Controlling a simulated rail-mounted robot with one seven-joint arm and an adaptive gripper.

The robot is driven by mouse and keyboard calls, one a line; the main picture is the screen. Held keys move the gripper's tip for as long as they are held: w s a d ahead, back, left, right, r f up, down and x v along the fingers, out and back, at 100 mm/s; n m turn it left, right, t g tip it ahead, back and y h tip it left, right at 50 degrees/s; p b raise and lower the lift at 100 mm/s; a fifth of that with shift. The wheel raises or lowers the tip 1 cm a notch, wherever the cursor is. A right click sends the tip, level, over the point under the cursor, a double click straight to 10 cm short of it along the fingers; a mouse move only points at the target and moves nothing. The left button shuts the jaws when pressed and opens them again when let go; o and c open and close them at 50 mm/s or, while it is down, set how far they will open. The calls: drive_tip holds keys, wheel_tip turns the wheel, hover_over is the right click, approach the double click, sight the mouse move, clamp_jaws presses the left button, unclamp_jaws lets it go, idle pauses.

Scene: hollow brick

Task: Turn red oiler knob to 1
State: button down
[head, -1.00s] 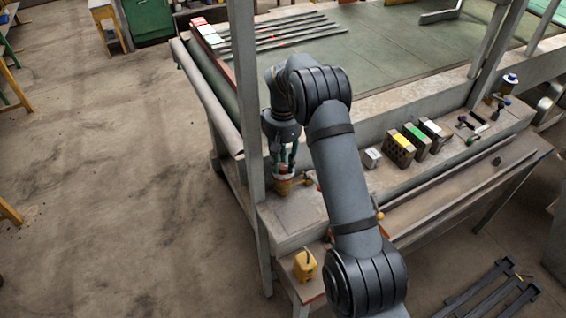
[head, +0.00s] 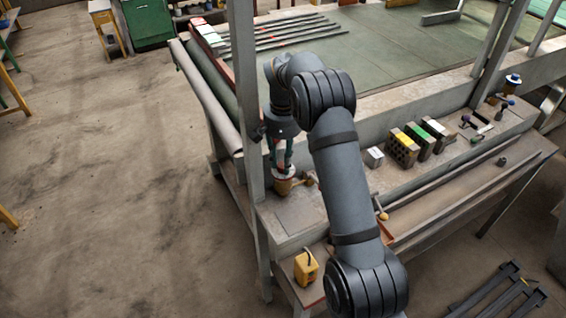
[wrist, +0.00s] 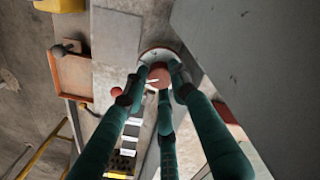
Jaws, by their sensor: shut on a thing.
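The red oiler knob (wrist: 158,72) shows in the wrist view, set in a round white dial (wrist: 172,56). A small white mark shows near the knob; the dial numbers cannot be read. My gripper (wrist: 155,75) has green fingers closed around the knob. In the head view my gripper (head: 281,163) points down onto the oiler. The oiler's brassy body (head: 285,187) stands upright on the near left end of the bench ledge. In that view the fingers and my arm hide most of the knob.
A grey post (head: 246,110) stands close left of my gripper. Several hollow bricks (head: 403,150) with coloured tops sit on the ledge to the right. A yellow box (head: 306,267) is at the front.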

idle(0.3)
drive_tip(key=c, duration=1.4)
unclamp_jaws()
wheel_tip(320, 180, up, 12)
